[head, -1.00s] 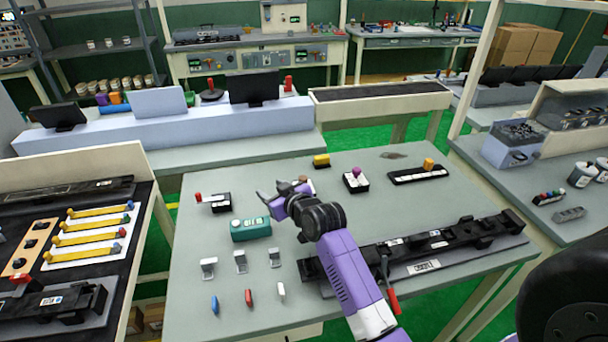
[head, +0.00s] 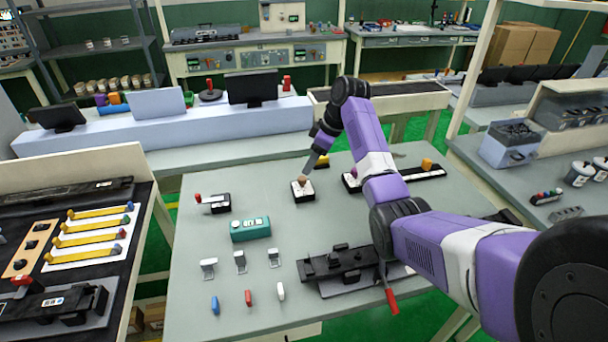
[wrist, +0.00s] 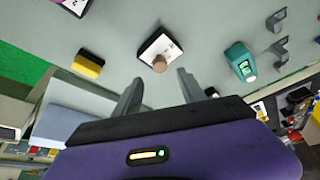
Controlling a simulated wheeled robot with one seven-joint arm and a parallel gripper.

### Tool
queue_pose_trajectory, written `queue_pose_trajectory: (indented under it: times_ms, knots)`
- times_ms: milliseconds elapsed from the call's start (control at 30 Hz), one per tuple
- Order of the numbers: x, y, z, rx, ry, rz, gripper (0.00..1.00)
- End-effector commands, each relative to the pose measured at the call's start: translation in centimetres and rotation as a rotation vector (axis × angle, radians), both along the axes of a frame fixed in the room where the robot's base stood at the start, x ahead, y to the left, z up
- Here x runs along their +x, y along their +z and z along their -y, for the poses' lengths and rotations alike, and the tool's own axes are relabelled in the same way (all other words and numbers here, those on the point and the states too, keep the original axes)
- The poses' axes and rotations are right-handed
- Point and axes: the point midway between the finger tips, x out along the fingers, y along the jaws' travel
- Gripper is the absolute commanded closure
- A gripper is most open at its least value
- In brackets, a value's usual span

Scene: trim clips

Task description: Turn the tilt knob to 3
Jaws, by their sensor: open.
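A brown round knob (head: 301,181) stands on a small black box with a white dial face (head: 304,192) on the grey table. In the wrist view the knob (wrist: 159,64) lies in line with the gap between my fingertips, and the white dial face (wrist: 165,47) shows dark marks too small to read. My gripper (wrist: 158,76) is open, with one finger on each side of that gap, apart from the knob. In the head view my gripper (head: 313,168) points down just above the knob. Whether this is the tilt knob cannot be read.
Another dial box (head: 349,182) is partly hidden by my arm. A yellow-topped block (wrist: 90,64) lies near the knob box. A teal device (head: 250,229), a red-lever switch (head: 213,204) and a black rail fixture (head: 345,268) are on the table.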

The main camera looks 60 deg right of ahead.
Motion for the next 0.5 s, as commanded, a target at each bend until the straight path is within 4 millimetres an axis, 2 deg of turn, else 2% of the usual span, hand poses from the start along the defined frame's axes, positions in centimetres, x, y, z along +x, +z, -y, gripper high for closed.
queue_pose_trajectory:
  times_ms: [300,500]
  knots:
    - [1.8,-4.4,-0.4,0.002,0.0,-0.002,0.52]
    - [2.4,-5.8,-0.4,-0.001,-0.001,0.0,0.52]
